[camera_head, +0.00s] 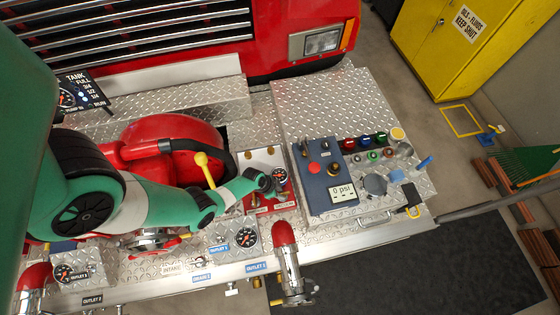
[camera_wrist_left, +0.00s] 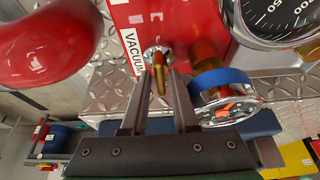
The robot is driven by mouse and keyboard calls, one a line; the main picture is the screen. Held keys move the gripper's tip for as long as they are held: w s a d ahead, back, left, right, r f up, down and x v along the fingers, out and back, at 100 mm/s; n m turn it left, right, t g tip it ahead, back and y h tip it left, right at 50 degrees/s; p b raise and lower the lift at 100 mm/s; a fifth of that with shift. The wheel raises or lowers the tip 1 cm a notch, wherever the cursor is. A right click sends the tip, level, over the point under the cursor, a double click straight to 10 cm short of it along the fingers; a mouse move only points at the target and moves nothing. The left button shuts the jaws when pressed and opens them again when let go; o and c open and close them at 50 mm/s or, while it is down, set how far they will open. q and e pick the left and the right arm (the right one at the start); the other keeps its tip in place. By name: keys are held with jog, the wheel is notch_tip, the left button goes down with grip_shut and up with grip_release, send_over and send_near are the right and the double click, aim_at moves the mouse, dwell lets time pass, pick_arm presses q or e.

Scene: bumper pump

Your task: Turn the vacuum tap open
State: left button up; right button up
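The vacuum tap (camera_wrist_left: 158,72) shows in the left wrist view as a brass lever on a silver round fitting on a red panel (camera_wrist_left: 185,20). A white VACUUM label (camera_wrist_left: 132,52) is just left of it. My left gripper (camera_wrist_left: 161,78) has its two fingers apart, one on each side of the lever, with slight gaps visible. I cannot tell whether either finger touches it. In the head view the left gripper (camera_head: 268,188) is over the red panel and hides the tap. My right gripper is not in view.
A pressure gauge (camera_head: 279,176) is close to the left gripper's right side. A blue control box (camera_head: 330,175) stands to the right. A red dome (camera_head: 175,145) is beside my arm.

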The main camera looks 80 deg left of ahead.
pick_arm(q)
jog(key=shift+w+f, duration=0.1)
jog(key=shift+f, duration=0.2)
jog(key=shift+c, duration=0.3)
grip_shut()
